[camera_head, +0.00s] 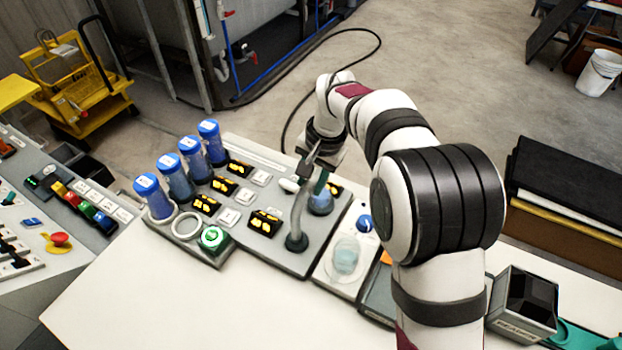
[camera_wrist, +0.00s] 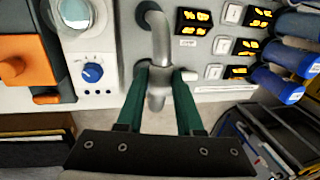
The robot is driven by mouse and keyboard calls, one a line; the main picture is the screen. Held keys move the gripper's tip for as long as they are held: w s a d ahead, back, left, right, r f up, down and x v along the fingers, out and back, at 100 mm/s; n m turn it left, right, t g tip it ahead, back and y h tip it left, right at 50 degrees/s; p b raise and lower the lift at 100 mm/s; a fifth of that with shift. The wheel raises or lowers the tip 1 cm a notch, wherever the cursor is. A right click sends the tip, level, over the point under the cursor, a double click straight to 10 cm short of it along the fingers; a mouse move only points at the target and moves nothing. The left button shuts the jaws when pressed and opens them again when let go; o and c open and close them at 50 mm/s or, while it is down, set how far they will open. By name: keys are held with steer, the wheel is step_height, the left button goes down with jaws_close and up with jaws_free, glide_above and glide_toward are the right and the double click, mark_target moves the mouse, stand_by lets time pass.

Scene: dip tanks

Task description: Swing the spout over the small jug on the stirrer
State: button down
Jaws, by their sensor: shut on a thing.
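The spout (camera_head: 300,212) is a grey bent pipe rising from a dark round base on the control panel. It also shows in the wrist view (camera_wrist: 159,40). My gripper (camera_head: 316,172) is shut on the spout near its outer end; its green fingers (camera_wrist: 158,92) press on both sides in the wrist view. The small jug (camera_head: 346,256) is clear and stands on the white stirrer (camera_head: 338,283), right of the panel. In the wrist view the jug (camera_wrist: 76,12) is partly cut off at the top, left of the spout. The spout is apart from the jug.
Several blue-capped tubes (camera_head: 179,183) stand at the panel's left. Yellow-lit displays and buttons cover the panel (camera_head: 262,250). The stirrer has a blue knob (camera_wrist: 92,72). An orange block (camera_wrist: 24,62) lies beyond the stirrer. A dark box (camera_head: 522,302) stands right of my arm.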

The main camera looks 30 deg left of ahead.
steer(key=shift+d, duration=0.1)
steer(key=s+d+m+t+h, duration=0.2)
steer(key=s+d+m, duration=0.3)
steer(key=m, duration=1.3)
steer(key=shift+s+d, duration=0.25)
steer(key=shift+s, duration=0.45)
steer(key=c, duration=0.5)
jaws_free()
steer(key=shift+c, duration=0.2)
steer(key=s+r, duration=0.3)
steer(key=r, duration=1.2)
steer(key=shift+r, duration=0.3)
